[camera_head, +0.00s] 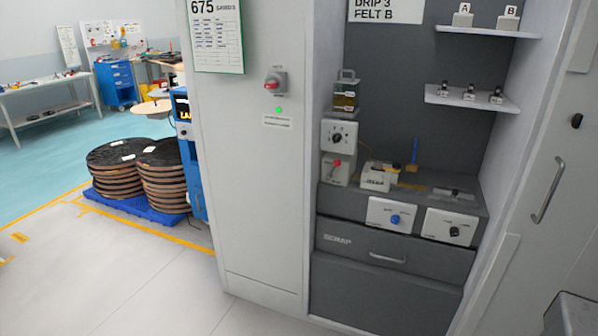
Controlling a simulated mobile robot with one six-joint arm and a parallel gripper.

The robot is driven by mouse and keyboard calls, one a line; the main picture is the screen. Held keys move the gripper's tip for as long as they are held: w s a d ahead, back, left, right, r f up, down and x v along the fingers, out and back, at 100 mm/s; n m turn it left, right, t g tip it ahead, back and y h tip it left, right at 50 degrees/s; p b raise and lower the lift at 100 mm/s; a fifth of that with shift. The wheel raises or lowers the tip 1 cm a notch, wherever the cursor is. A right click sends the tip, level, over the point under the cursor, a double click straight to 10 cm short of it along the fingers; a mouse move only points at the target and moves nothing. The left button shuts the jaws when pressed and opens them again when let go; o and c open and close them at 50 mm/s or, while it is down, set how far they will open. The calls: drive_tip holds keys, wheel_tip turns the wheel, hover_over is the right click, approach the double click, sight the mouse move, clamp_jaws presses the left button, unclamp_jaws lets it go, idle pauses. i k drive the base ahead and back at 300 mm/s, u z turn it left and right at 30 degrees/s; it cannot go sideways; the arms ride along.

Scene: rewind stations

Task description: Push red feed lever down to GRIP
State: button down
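A small red lever or knob (337,163) shows on a white box (335,172) at the left of the grey recess in the cabinet. It is the only red control inside the recess. It is too small to read its position or any GRIP marking. My gripper is not in view.
Above the red control is a white box with a black dial (338,138) and a jar (345,92). A blue knob (395,219) and a black knob (454,231) sit on the bench front above the SCRAP drawer (350,246). Stacked reels (115,170) stand left; floor before the cabinet is clear.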

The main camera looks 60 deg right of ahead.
sight(336, 163)
drive_tip(key=u, duration=0.65)
drive_tip(key=k, duration=1.4)
drive_tip(key=z, duration=0.45)
drive_tip(key=i, duration=1.5)
drive_tip(key=u, duration=0.05)
